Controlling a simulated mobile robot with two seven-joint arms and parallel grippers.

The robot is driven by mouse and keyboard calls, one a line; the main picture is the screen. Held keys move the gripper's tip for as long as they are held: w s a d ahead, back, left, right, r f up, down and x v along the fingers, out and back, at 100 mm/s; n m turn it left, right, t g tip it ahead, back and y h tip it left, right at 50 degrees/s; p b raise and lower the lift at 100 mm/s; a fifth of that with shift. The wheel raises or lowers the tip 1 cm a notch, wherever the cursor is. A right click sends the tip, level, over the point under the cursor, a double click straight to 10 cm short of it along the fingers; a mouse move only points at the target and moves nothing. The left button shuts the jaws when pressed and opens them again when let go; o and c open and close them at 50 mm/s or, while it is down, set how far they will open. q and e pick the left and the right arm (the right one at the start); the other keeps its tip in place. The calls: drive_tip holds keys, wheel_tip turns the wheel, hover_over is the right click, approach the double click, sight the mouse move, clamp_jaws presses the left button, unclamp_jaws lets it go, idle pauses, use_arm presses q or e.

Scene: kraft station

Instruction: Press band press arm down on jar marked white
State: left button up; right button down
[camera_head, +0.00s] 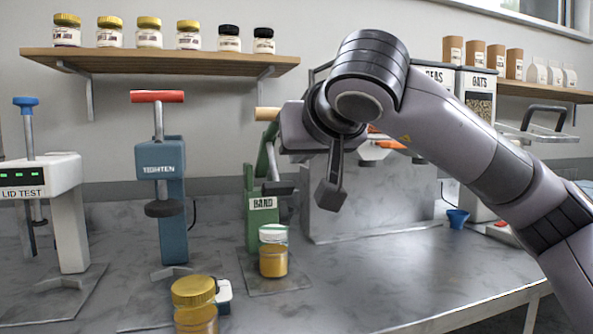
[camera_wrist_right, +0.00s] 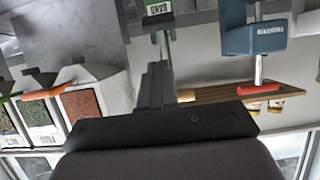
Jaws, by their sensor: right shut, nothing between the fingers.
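The green band press (camera_head: 262,205), labelled BAND, stands at the middle of the bench. Its arm is raised, with a pale wooden handle (camera_head: 267,114) at the top left and a dark pad over the jar. A jar with a white lid and amber contents (camera_head: 273,261) stands upright on the press's base plate, below the pad. My right gripper (camera_head: 330,197) is shut and empty, pointing down, to the right of the press and above the jar's height. In the right wrist view the gripper (camera_wrist_right: 157,85) appears near the wooden handle (camera_wrist_right: 186,95); contact cannot be told.
The blue TIGHTEN press (camera_head: 170,200) and white LID TEST stand (camera_head: 66,200) are to the left. A gold-lidded jar (camera_head: 195,308) stands at the front. A shelf (camera_head: 160,59) with several jars hangs behind. Bare bench (camera_head: 390,275) lies to the right.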

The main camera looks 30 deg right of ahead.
drive_tip(key=shift+s+a+r, duration=0.15)
drive_tip(key=shift+s+r, duration=0.5)
drive_tip(key=shift+r, duration=0.2)
drive_tip(key=shift+s+a+r, duration=0.15)
drive_tip(key=shift+s+r, duration=0.45)
drive_tip(key=shift+r, duration=0.25)
